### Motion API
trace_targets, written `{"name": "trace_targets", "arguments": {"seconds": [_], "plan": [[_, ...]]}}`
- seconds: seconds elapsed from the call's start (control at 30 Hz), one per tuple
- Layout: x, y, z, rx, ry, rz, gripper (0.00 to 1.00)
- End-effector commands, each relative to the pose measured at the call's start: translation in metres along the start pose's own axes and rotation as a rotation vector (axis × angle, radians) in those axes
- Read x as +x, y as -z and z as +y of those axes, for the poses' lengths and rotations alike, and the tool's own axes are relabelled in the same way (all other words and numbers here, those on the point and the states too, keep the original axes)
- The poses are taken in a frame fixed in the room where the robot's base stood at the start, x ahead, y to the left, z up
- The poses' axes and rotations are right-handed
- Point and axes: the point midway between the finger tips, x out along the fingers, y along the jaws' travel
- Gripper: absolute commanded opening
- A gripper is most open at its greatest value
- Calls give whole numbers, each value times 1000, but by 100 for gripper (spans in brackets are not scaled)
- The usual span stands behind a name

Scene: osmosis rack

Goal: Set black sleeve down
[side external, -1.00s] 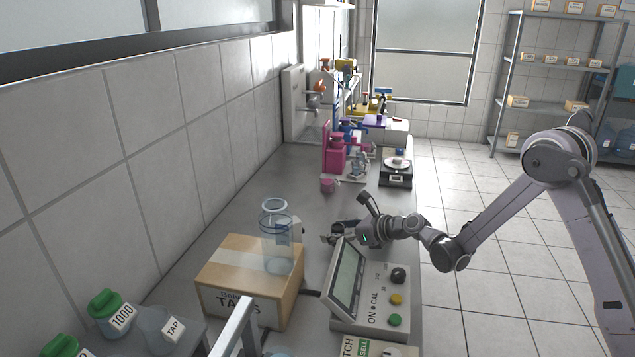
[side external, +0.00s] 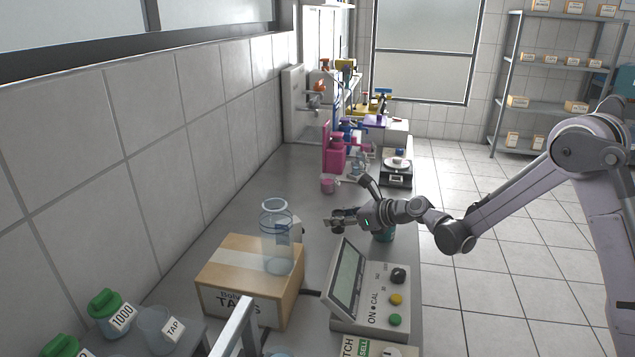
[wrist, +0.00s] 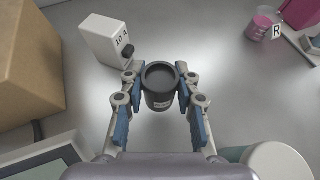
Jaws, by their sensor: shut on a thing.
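The black sleeve (wrist: 161,88) is a short dark cylinder with an open round top and a small pale label on its side. It sits upright between the fingertips of my gripper (wrist: 160,82) in the wrist view, and the gripper is shut on it. In the side view my gripper (side external: 340,220) is over the grey bench, past the display console. The sleeve is small and dark there, partly hidden by the fingers. I cannot tell whether its base touches the bench.
A white box marked 10 A (wrist: 106,40) stands close to the left finger. A cardboard box (side external: 235,266) carries a clear cylinder (side external: 277,238). The console (side external: 372,300) is in front. A pink cup (side external: 328,185) stands farther back.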

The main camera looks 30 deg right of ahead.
Motion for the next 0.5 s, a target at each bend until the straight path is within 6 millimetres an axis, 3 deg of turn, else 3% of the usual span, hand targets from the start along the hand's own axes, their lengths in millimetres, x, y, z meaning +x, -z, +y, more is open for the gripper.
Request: {"name": "trace_targets", "arguments": {"seconds": [0.2, 0.5], "plan": [[-52, -8, -36, 3, 7, 0, 5], [-95, -18, -63, 1, 3, 1, 5]]}}
